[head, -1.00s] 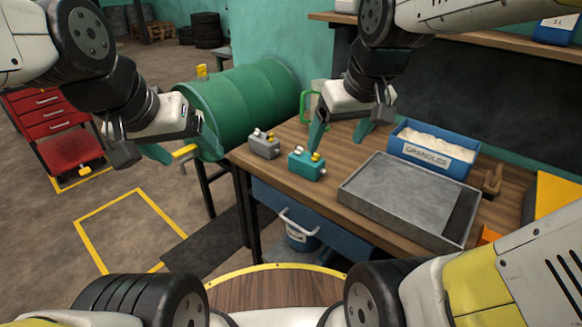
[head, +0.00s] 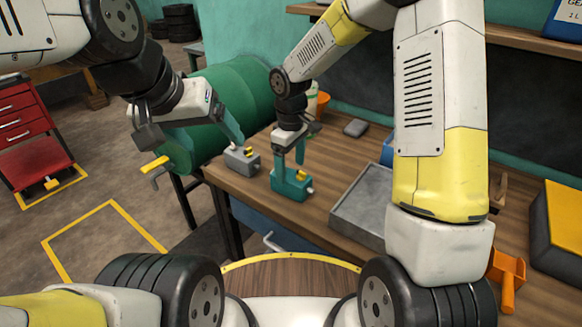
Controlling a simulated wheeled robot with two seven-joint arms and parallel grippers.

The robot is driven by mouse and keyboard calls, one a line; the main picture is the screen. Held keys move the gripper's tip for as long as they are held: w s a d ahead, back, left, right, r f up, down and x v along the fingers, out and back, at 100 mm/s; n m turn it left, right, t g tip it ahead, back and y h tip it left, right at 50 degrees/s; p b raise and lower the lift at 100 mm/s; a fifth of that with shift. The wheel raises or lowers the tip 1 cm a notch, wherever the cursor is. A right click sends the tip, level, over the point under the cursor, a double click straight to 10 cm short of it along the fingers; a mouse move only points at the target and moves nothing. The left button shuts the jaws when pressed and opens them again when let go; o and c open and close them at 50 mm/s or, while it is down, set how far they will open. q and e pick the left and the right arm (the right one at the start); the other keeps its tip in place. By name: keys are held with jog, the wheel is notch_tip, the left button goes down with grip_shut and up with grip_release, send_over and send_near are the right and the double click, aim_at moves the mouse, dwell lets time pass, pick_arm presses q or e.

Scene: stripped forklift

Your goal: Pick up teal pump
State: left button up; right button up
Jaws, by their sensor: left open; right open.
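The teal pump (head: 289,190) stands on the wooden workbench near its left front edge, with a yellow part on top and a pale stub at its right side. My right gripper (head: 289,164) is open right above the pump, fingers pointing down. Its teal fingers blend with the pump, so I cannot tell whether they touch it. My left gripper (head: 213,142) is open and empty, left of the pump. One of its fingers reaches near a similar grey pump (head: 240,161) on the bench.
A grey tray (head: 352,218) lies right of the teal pump. A blue bin (head: 387,151) is mostly hidden behind my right arm. An orange tool (head: 506,272) is at the right. The wooden bench (head: 330,178) is clear behind the pump.

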aim_at(291, 175)
notch_tip(291, 175, down, 6)
jog(key=shift+r, duration=0.2)
grip_shut()
dwell(0.4)
